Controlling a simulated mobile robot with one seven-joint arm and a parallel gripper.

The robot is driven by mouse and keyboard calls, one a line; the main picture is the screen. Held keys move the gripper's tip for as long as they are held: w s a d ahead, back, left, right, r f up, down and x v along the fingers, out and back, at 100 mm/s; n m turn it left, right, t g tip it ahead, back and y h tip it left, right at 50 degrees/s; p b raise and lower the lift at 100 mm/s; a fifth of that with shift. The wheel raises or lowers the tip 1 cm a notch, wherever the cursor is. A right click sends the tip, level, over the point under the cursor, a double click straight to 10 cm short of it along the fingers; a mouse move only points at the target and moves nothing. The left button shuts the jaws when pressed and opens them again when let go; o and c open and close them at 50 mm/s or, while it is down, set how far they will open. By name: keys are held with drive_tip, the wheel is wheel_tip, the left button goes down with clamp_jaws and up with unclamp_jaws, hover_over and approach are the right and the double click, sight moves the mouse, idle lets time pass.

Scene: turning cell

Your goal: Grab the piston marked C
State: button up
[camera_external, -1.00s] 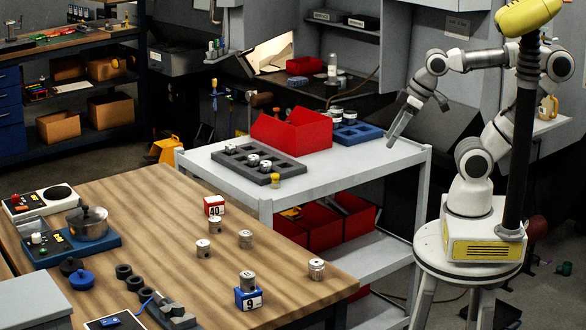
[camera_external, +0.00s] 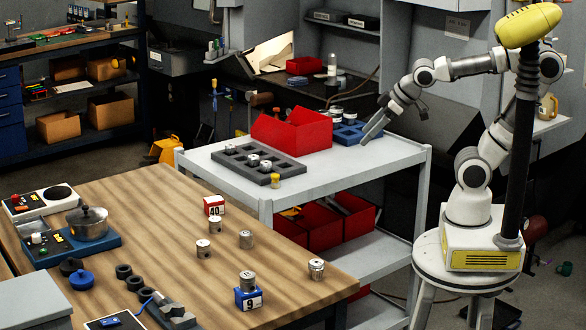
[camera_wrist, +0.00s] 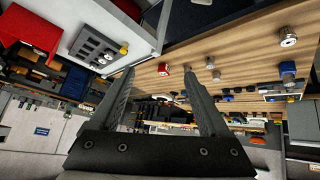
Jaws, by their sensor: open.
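Several grey metal pistons stand on the wooden table: one near the front right edge (camera_external: 316,269), one on the blue block marked 9 (camera_external: 247,281), and two farther back, a left one (camera_external: 203,248) and a right one (camera_external: 246,239). More pistons sit in the grey tray (camera_external: 233,165) on the white cart. I cannot read a letter C on any piston. My gripper (camera_external: 374,130) is open and empty above the cart's right side, well away from the table pistons. In the wrist view its fingers (camera_wrist: 159,72) are spread, with table pistons (camera_wrist: 289,36) to the right.
A red block marked 40 (camera_external: 214,205) stands on the table. A pot (camera_external: 88,224) and dark rings (camera_external: 124,271) are at the table's left. The table's middle is largely clear.

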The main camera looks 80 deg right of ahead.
drive_tip(key=w+d+f+n+t+h+b, duration=0.1)
drive_tip(key=w+d+f+t+b, duration=0.15)
drive_tip(key=w, duration=0.25)
drive_tip(key=w+d+f+t+h+b, duration=0.1)
drive_tip(key=w+d+b, duration=0.2)
drive_tip(key=w+d, duration=0.15)
drive_tip(key=n+t+y, duration=0.2)
drive_tip(key=n+y, duration=0.2)
drive_tip(key=y, duration=0.5)
approach(220, 218)
drive_tip(key=b+x, duration=0.1)
drive_tip(key=x, duration=0.1)
drive_tip(key=b+x, duration=0.1)
drive_tip(key=b, duration=0.1)
drive_tip(key=shift+w+r, duration=0.1)
drive_tip(key=shift+w, duration=0.35)
drive_tip(key=shift+m, duration=0.3)
drive_tip(key=shift+f+b+x, duration=0.2)
drive_tip(key=shift+b+x, duration=0.5)
drive_tip(key=shift+x, duration=2)
drive_tip(key=shift+s, duration=0.1)
clamp_jaws()
